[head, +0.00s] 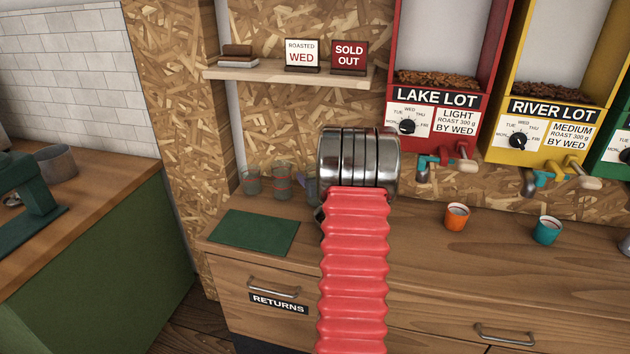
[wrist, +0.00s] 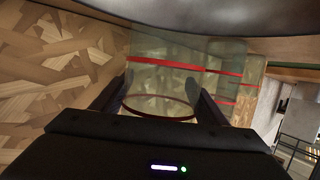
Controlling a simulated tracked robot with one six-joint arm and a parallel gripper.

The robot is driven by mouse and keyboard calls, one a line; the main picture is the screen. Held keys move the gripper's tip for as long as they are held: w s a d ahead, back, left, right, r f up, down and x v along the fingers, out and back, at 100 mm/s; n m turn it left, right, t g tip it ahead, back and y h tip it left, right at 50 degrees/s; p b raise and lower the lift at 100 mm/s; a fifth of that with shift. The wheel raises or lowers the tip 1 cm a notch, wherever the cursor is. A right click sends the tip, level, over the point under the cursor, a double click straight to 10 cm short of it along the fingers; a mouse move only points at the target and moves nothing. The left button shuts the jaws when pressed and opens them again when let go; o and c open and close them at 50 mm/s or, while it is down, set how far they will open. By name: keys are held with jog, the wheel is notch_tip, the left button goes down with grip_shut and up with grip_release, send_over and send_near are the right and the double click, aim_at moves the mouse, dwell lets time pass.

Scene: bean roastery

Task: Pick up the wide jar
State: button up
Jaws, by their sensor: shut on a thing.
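In the wrist view, my gripper (wrist: 162,95) has its two dark fingers on either side of a clear glass jar with a red band, the wide jar (wrist: 160,78). The fingers are shut on it, and its round red-edged end faces the camera. In the head view my silver wrist and red ribbed arm hide the gripper. A glass jar (head: 308,185) shows partly at the left edge of my wrist there; I cannot tell if it is the held one. Whether the held jar touches the counter is not clear.
Two more glass jars, one left (head: 251,182) and one nearer my wrist (head: 281,181), stand at the back of the counter. A green mat (head: 253,232) lies in front. An orange cup (head: 456,217) and a teal cup (head: 546,230) stand right. A shelf (head: 280,71) hangs above.

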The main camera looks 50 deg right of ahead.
jog(key=shift+a+r, duration=0.15)
jog(key=shift+r, duration=0.2)
notch_tip(320, 180, up, 6)
jog(key=s+a, duration=0.4)
jog(key=a, duration=0.5)
jog(key=s+a, duration=0.4)
jog(key=a, duration=0.5)
jog(key=shift+w, duration=0.1)
